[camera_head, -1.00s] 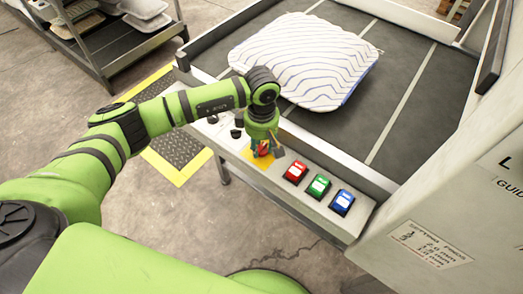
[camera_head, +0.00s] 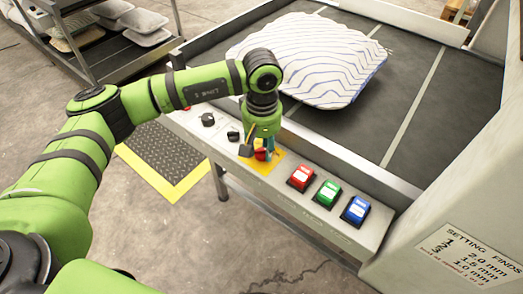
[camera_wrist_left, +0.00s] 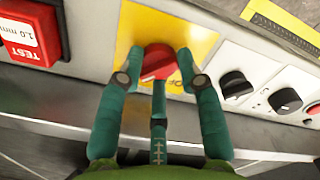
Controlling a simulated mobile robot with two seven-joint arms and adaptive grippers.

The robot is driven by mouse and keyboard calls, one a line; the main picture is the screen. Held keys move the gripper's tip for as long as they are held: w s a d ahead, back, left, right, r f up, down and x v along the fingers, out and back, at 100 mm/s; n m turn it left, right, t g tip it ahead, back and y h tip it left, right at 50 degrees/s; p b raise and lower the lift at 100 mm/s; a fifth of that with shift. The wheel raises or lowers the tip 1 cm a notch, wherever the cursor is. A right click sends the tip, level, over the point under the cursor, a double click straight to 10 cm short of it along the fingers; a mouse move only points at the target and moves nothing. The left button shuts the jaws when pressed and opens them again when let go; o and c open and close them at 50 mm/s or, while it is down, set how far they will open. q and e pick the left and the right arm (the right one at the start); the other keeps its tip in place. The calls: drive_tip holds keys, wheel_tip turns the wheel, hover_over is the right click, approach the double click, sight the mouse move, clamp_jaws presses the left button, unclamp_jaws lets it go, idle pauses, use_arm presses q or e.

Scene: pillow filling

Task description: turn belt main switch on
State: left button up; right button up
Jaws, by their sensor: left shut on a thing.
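The belt main switch (camera_wrist_left: 158,62) is a red rotary knob on a yellow plate (camera_wrist_left: 200,40) on the machine's front panel. In the head view the red knob (camera_head: 261,154) shows partly behind the fingers. My left gripper (camera_head: 258,150) reaches down onto it from above. In the left wrist view the green fingers of my left gripper (camera_wrist_left: 160,80) are closed around the knob, one on each side, with a third finger below it. My right gripper is not in view.
Red (camera_head: 301,177), green (camera_head: 327,193) and blue (camera_head: 355,210) buttons sit right of the switch. Black knobs (camera_head: 208,119) sit to its left. A striped pillow (camera_head: 305,60) lies on the dark belt (camera_head: 420,100). A rack (camera_head: 110,60) stands at the back left.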

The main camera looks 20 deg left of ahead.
sight(263, 150)
use_arm(q)
drive_tip(key=shift+d, duration=0.1)
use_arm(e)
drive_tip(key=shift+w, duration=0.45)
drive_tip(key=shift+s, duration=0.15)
use_arm(q)
drive_tip(key=o, duration=1.1)
drive_tip(key=shift+o, duration=0.6)
drive_tip(key=shift+w, duration=0.1)
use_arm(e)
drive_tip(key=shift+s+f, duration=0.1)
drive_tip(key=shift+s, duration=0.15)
use_arm(q)
drive_tip(key=shift+r, duration=0.2)
wheel_tip(263, 150, up, 12)
drive_tip(key=shift+f, duration=0.2)
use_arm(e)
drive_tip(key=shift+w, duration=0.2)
